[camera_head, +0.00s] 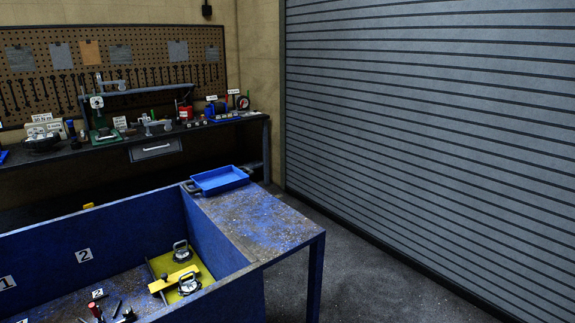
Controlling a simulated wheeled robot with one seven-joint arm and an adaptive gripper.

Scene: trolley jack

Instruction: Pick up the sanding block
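I cannot pick out a sanding block for certain in the head camera view; several items are small and dark. A yellow piece with metal-and-black fittings (178,278) lies in the blue-walled bay of the near bench, to the right of the "2" label. Several small tools, one with a red handle (96,311), lie at the bottom edge of the view, partly cut off. My gripper is not in view.
A blue tray (219,180) sits at the far end of the worn blue bench top (262,222), which is otherwise bare. Blue walls (215,238) enclose the bay. A crowded dark workbench (110,146) stands behind. Floor (385,270) is clear at right, before the grey shutter (430,120).

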